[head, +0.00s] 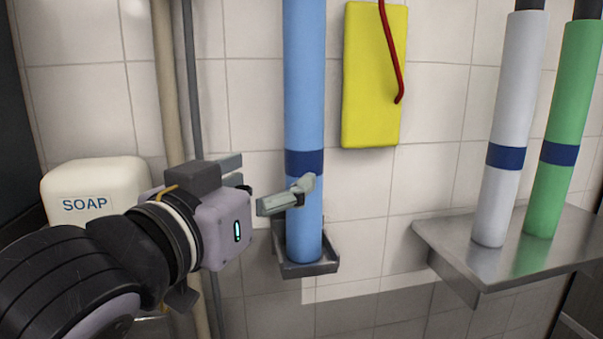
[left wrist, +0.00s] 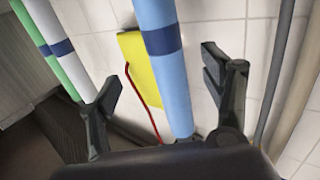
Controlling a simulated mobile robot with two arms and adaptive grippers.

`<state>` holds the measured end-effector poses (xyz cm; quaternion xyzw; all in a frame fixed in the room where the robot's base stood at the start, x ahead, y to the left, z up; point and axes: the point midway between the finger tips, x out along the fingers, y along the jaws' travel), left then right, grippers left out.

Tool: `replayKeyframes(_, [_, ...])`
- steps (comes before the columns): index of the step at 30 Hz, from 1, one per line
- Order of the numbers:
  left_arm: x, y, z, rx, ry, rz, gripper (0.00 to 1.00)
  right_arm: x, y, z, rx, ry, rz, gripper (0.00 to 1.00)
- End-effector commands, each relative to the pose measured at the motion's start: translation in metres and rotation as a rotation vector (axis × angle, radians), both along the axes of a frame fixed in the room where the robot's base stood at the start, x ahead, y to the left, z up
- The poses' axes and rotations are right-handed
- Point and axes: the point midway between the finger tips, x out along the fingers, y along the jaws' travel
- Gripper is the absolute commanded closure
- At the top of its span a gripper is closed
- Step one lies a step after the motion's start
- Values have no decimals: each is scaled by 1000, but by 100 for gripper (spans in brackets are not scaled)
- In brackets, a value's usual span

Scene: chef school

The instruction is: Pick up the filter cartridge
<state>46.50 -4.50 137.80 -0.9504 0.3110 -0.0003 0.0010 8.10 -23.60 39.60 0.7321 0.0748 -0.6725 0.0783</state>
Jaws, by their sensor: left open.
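Three long tubes with dark blue bands look like filter cartridges. The blue cartridge (head: 304,95) stands upright in a small metal wall bracket (head: 310,268). My left gripper (head: 272,182) is open beside its lower part, and one finger overlaps the tube in the head view. In the left wrist view the blue cartridge (left wrist: 170,80) shows between the spread fingers of the gripper (left wrist: 160,85), with gaps on both sides. A white cartridge (head: 510,110) and a green cartridge (head: 565,115) stand on a metal shelf (head: 450,245) at the right. My right gripper is not in view.
A white soap dispenser (head: 95,185) is on the wall behind my left arm. Vertical pipes (head: 170,80) run left of the blue cartridge. A yellow panel (head: 370,100) with a red hook-like rod (head: 391,50) hangs right of it. Bare tiled wall lies below the panel.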

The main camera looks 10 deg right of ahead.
Motion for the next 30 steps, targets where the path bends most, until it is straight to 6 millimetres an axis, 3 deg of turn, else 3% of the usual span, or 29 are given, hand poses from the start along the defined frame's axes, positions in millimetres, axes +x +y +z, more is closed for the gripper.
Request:
replayKeyframes(3, [23, -16, 1, 1, 5, 1, 27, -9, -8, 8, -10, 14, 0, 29])
replayKeyframes(9, [51, -37, 1, 0, 4, 0, 27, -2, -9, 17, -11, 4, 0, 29])
replayKeyframes(16, [64, -46, 1, 0, 1, 1, 27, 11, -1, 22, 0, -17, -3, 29])
replayKeyframes(24, [96, -66, 3, 0, 2, 2, 27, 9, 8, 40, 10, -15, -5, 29])
replayKeyframes(30, [104, -72, 0, 0, 0, 2, 27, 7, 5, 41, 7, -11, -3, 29])
